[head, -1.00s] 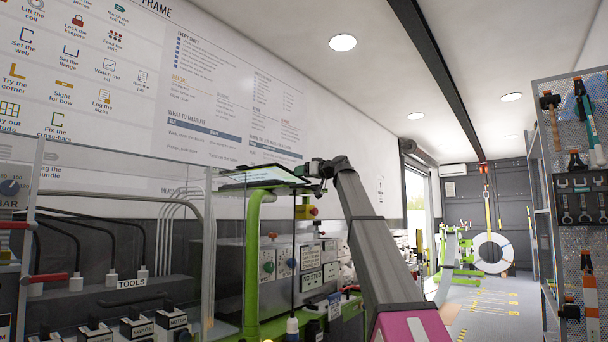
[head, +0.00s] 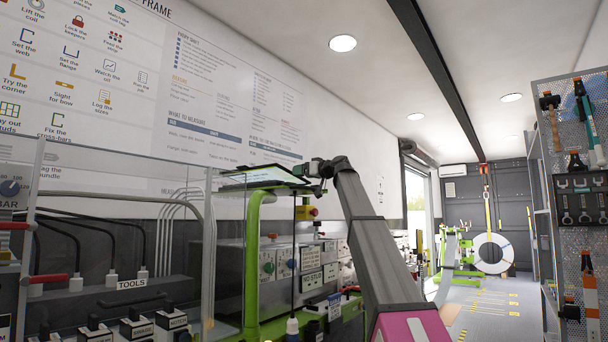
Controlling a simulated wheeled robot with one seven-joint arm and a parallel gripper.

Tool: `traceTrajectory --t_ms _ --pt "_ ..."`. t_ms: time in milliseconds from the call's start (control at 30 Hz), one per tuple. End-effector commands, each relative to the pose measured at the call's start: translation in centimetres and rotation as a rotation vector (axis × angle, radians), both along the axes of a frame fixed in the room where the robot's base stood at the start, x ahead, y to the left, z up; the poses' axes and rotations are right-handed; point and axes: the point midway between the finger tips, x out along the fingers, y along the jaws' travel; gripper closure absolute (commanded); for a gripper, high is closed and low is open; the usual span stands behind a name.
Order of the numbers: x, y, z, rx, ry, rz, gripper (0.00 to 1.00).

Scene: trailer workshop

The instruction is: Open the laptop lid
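The laptop (head: 262,177) is a thin dark panel with a pale, bright face, seen nearly edge-on at the top of a green post in the head view. Whether this is the lid alone or the lid and base together is hard to tell, and so is its angle. My gripper (head: 308,170) is at the laptop's right edge, touching it or very close. The gripper is small, dark and seen from the side, so its fingers do not show clearly. My grey arm rises to it from the lower right.
The green post (head: 252,255) stands below the laptop. A control box (head: 283,264) is behind the post. A pegboard of tools (head: 582,200) is at the right. The floor (head: 485,312) beyond is mostly clear.

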Motion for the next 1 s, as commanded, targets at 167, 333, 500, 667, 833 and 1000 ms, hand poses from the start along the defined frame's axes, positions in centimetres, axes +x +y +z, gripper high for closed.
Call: traceTrajectory --t_ms 167,333,500,667,833,1000 --pt "0.0 0.0 -0.1 -0.002 0.001 0.000 0.21" --pt "-0.7 -0.8 -0.2 -0.002 0.001 -0.001 0.21" --pt "-2.6 -3.1 -0.2 -0.001 0.001 -0.001 0.21" --pt "-4.4 -5.5 -0.2 -0.001 0.001 -0.002 0.21" --pt "-5.9 -7.5 -0.2 -0.001 0.001 -0.001 0.21" --pt "-6.6 -8.3 -0.1 -0.002 0.001 0.000 0.21"
